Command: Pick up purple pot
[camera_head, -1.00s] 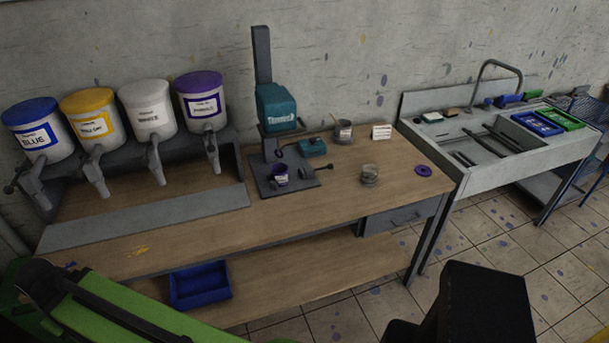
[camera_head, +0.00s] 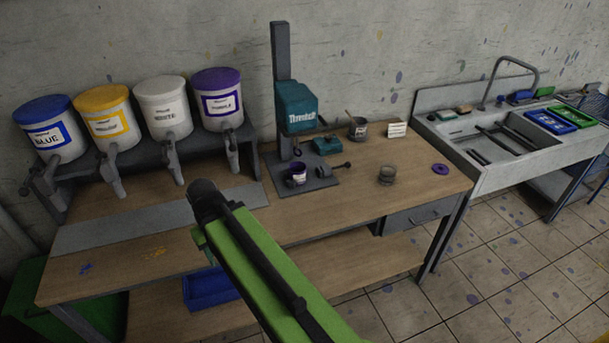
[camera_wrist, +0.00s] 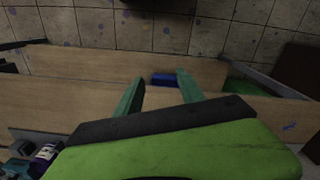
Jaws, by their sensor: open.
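A small purple pot (camera_head: 298,173) with a white label stands on the grey base of the mixing machine (camera_head: 296,105) on the workbench. It also shows in the wrist view, as a purple pot with a pale label (camera_wrist: 46,153) at the lower left. My gripper (camera_wrist: 160,76) is open and empty over the bench, its two teal fingers apart. The pot is off to the side of the fingers, not between them.
Several paint dispensers stand at the back left, one with a purple lid (camera_head: 217,98). A grey cup (camera_head: 387,175), a purple lid (camera_head: 440,169) and a can with a stick (camera_head: 357,128) lie right of the machine. A sink (camera_head: 500,140) stands further right. A blue bin (camera_head: 209,289) is on the lower shelf.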

